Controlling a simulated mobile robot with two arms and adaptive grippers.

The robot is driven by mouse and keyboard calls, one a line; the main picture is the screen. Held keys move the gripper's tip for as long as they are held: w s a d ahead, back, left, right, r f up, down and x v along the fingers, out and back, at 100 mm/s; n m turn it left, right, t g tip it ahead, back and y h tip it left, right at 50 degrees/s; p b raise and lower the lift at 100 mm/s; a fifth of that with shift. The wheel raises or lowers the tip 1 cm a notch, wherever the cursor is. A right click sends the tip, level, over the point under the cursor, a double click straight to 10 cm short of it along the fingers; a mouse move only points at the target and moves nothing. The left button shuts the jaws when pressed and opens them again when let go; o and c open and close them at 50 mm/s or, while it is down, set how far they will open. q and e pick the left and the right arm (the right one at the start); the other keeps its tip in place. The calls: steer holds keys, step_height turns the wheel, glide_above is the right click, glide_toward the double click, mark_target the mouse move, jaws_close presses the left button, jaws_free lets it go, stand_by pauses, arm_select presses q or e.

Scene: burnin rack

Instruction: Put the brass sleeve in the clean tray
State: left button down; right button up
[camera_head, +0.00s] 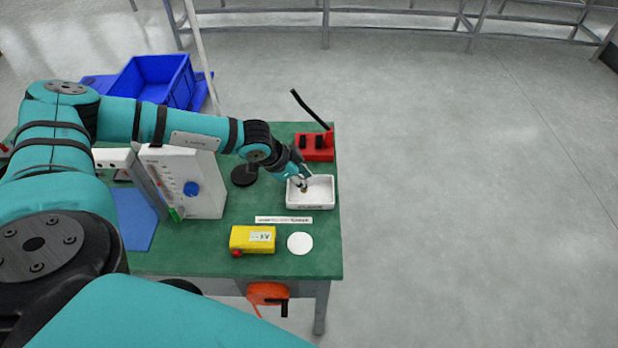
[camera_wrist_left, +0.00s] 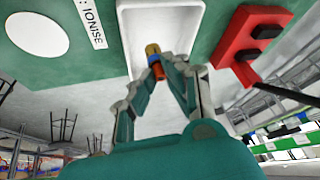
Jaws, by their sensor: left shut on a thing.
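The brass sleeve (camera_wrist_left: 152,50) shows in the left wrist view as a small gold cylinder with an orange-brown part, at the fingertips of my left gripper (camera_wrist_left: 163,68). My left gripper is shut on it. The clean tray (camera_head: 322,206) is a white rectangular tray on the green table. In the head view my left gripper (camera_head: 303,185) is over the left part of the tray, with the sleeve a small gold spot at its tips. I cannot tell whether the sleeve touches the tray floor. The tray also shows in the left wrist view (camera_wrist_left: 190,15). My right gripper is not in view.
A red block (camera_head: 314,154) with black slots and a black rod stands behind the tray. A yellow box (camera_head: 252,240), a white disc (camera_head: 300,243) and a label strip (camera_head: 284,220) lie in front.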

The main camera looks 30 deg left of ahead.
arm_select(q)
steer(key=shift+w+d, duration=0.2)
steer(key=shift+w, duration=0.6)
steer(key=shift+w+d+p, duration=0.15)
steer(key=shift+w+p, duration=0.15)
steer(key=shift+w, duration=0.15)
step_height(320, 180, down, 4)
steer(key=shift+r+p, duration=0.1)
steer(key=shift+p, duration=0.2)
steer(key=shift+s, duration=0.1)
steer(key=c, duration=1.4)
jaws_free()
